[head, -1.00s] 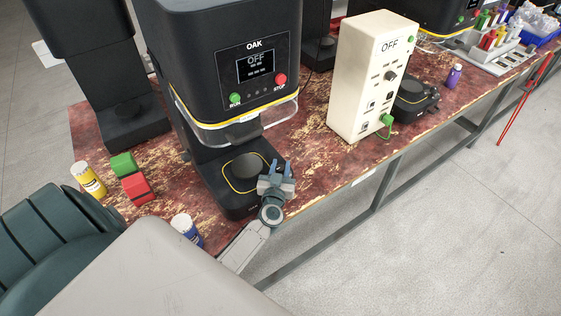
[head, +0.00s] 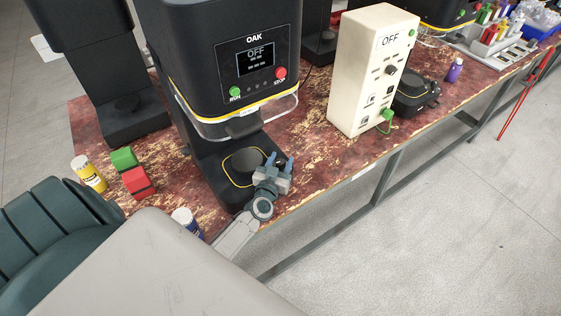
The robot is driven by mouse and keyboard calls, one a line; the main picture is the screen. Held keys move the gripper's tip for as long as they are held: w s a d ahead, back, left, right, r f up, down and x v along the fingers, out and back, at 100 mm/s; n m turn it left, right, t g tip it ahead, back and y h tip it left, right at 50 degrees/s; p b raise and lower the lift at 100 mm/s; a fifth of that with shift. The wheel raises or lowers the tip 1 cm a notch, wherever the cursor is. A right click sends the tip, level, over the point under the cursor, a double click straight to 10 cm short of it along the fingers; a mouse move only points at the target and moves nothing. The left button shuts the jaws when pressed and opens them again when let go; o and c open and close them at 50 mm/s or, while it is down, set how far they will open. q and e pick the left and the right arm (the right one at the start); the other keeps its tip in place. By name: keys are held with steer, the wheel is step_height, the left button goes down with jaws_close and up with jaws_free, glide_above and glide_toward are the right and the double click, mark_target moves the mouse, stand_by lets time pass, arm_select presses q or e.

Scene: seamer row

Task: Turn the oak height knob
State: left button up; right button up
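The oak seamer (head: 208,58) is the tall black machine with OAK lettering and a screen reading OFF. Its base (head: 215,178) carries a round plate (head: 246,161) with a yellow outline. My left gripper (head: 280,160) is at the front right edge of this base, its two blue fingers apart and pointing away from me. A small dark shape shows between the fingertips; it may be the height knob, but I cannot tell, nor whether the fingers touch it. My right gripper is not in view.
A cream control box (head: 362,85) reading OFF stands to the right. Bare worn tabletop (head: 305,165) lies between seamer and box.

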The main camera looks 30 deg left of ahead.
arm_select(q)
steer(key=shift+s, duration=0.1)
steer(key=v, duration=1)
steer(key=shift+s+d+b, duration=0.1)
steer(key=shift+s+b, duration=0.2)
